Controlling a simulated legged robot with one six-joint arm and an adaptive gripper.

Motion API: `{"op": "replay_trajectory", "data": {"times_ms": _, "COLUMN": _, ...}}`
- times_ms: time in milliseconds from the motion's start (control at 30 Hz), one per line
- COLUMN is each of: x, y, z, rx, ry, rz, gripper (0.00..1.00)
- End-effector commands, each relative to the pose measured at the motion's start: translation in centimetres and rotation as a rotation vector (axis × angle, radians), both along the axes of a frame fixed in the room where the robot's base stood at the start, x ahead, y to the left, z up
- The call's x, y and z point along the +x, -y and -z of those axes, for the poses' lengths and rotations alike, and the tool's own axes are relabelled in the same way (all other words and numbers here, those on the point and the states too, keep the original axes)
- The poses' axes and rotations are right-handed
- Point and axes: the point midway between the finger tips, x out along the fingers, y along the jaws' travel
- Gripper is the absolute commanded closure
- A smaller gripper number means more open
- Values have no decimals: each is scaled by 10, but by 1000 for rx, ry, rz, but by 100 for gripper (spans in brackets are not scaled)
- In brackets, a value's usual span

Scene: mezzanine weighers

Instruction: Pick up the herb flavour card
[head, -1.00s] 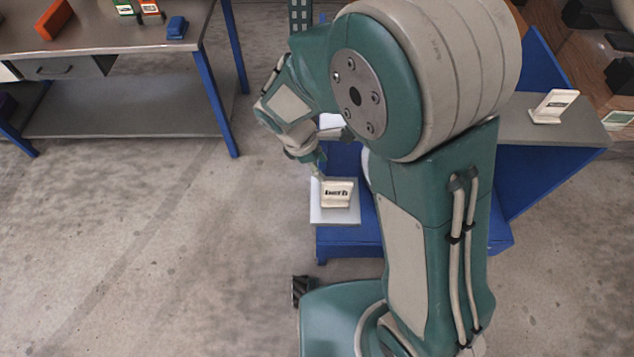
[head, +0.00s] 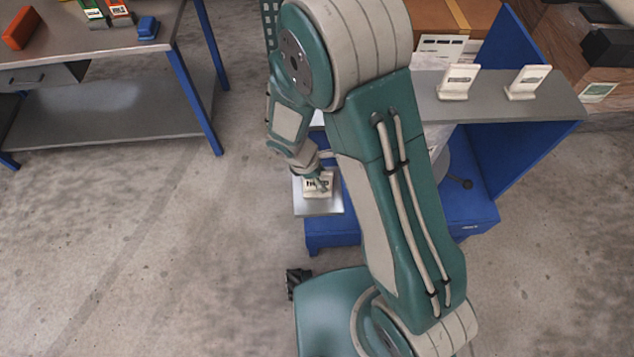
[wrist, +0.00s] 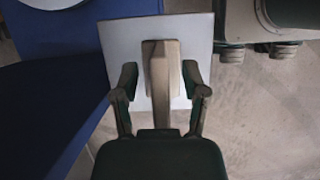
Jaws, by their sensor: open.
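A cream card (head: 318,187) with dark lettering stands on a small pale metal plate (head: 321,207) in the head view. My gripper partly covers the lettering, so I cannot read it with certainty as herb. In the wrist view the card (wrist: 160,68) shows from above as a narrow upright piece with a wider foot, over the plate (wrist: 118,38). My gripper (wrist: 160,82) is open, with one finger on each side of the card and a gap at both sides. In the head view my gripper (head: 312,173) is just above and behind the card.
Two similar cream cards, one (head: 459,81) and another (head: 527,81), stand on a grey shelf (head: 500,106) over a blue frame (head: 535,152) at right. A workbench (head: 100,44) with small coloured items stands at left. The floor between is clear.

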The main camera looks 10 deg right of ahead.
Motion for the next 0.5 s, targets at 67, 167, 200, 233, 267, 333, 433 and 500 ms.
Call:
{"op": "replay_trajectory", "data": {"times_ms": 67, "x": 0, "y": -2, "z": 0, "rx": -2, "ry": 1, "rz": 0, "gripper": 43}}
{"op": "replay_trajectory", "data": {"times_ms": 167, "x": 0, "y": -5, "z": 0, "rx": -5, "ry": 0, "rz": -1, "gripper": 56}}
{"op": "replay_trajectory", "data": {"times_ms": 200, "x": 0, "y": -5, "z": 0, "rx": -5, "ry": 1, "rz": -2, "gripper": 74}}
{"op": "replay_trajectory", "data": {"times_ms": 233, "x": 0, "y": -5, "z": 0, "rx": -5, "ry": 1, "rz": -2, "gripper": 87}}
{"op": "replay_trajectory", "data": {"times_ms": 267, "x": 0, "y": -6, "z": 0, "rx": -5, "ry": 2, "rz": -1, "gripper": 100}}
{"op": "replay_trajectory", "data": {"times_ms": 333, "x": 0, "y": -6, "z": 0, "rx": -5, "ry": 2, "rz": -1, "gripper": 100}}
{"op": "replay_trajectory", "data": {"times_ms": 433, "x": 0, "y": -5, "z": 0, "rx": -4, "ry": 1, "rz": 0, "gripper": 100}}
{"op": "replay_trajectory", "data": {"times_ms": 500, "x": 0, "y": -5, "z": 0, "rx": -4, "ry": 0, "rz": -1, "gripper": 100}}
